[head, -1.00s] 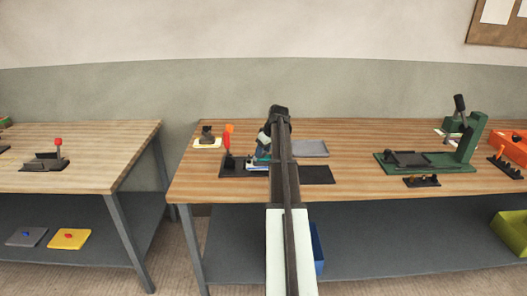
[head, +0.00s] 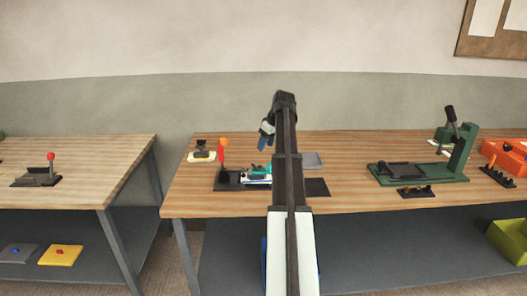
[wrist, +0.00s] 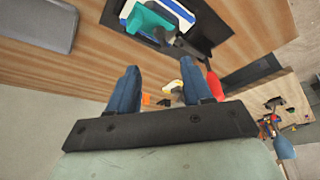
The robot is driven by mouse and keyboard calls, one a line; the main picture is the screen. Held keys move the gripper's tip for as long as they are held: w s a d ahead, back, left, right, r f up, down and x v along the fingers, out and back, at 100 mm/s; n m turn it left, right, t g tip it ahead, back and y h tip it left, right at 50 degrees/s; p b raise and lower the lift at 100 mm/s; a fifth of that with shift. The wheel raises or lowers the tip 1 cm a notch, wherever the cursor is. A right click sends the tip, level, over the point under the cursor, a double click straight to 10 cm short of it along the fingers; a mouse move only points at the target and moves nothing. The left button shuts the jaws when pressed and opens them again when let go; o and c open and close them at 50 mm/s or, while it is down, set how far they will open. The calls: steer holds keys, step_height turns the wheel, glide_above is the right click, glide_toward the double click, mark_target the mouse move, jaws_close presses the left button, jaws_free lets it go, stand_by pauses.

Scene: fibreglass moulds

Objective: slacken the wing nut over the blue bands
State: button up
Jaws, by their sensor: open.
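A teal piece (head: 256,170), which looks like the wing nut, sits above blue and white bands (head: 259,179) on a dark base plate (head: 228,187). In the wrist view the teal piece (wrist: 150,20) shows at the top, beside a blue and white strip (wrist: 178,12). My gripper (head: 263,141) is above the plate, apart from the teal piece. In the wrist view my gripper (wrist: 158,76) has its two blue fingers spread, with nothing between them. My arm hides part of the plate's middle in the head view.
An orange-red lever (head: 223,153) stands upright close to the left of the teal piece. A grey tray (head: 313,160) lies behind right. A green press (head: 455,150) stands farther right. Bare wood (head: 345,170) separates the plate and press.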

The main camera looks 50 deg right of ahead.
steer(key=shift+s+r, duration=0.25)
steer(key=shift+r, duration=0.4)
steer(key=shift+c, duration=0.2)
